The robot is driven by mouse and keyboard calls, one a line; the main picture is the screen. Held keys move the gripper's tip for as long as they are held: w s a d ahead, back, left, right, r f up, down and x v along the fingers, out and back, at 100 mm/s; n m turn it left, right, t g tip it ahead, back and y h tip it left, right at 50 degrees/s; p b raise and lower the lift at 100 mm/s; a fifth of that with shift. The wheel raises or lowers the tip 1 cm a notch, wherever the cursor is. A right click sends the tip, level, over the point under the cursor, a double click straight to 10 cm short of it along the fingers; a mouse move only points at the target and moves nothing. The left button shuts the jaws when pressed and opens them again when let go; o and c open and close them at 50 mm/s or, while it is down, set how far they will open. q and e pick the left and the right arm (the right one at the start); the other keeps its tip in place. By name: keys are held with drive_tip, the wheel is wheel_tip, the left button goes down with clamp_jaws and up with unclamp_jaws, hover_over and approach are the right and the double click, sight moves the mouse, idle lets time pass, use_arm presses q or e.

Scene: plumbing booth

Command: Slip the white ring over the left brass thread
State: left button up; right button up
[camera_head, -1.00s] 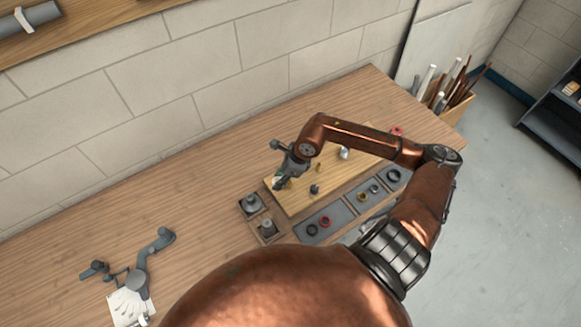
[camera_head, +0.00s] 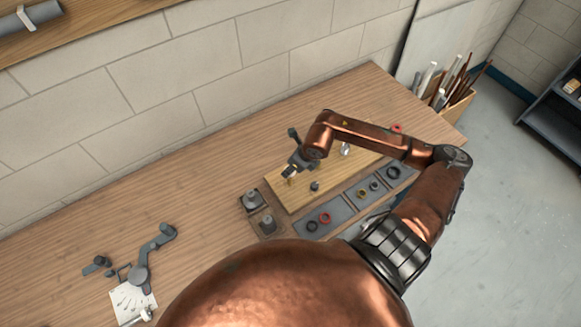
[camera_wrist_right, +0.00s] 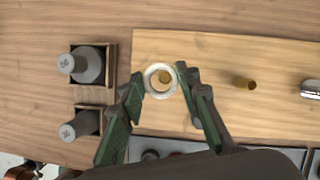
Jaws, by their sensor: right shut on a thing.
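My right gripper (camera_head: 289,173) is over the left end of the light wooden board (camera_head: 300,202). In the right wrist view its green-edged fingertips (camera_wrist_right: 161,84) are shut on the white ring (camera_wrist_right: 149,88), one on each side. The left brass thread (camera_wrist_right: 165,78) shows through the ring's opening, slightly off its middle. I cannot tell whether the ring is around the thread or still above it. A second brass thread (camera_wrist_right: 245,83) stands apart to the right on the board. My left gripper is not in view.
Two grey fittings (camera_wrist_right: 86,65) (camera_wrist_right: 82,126) sit in small wooden boxes left of the board. A grey tray (camera_head: 340,214) with red, black and brass rings lies along the board's front. A silver part (camera_wrist_right: 311,88) stands at the right.

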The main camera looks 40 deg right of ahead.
sight(291, 179)
drive_tip(key=shift+f+b, duration=0.65)
drive_tip(key=shift+f, duration=0.9)
drive_tip(key=shift+f+b, duration=1.15)
drive_tip(key=shift+f, duration=0.2)
drive_tip(key=o, duration=0.9)
drive_tip(key=shift+o, duration=0.3)
drive_tip(key=o, duration=0.7)
drive_tip(key=shift+o, duration=0.2)
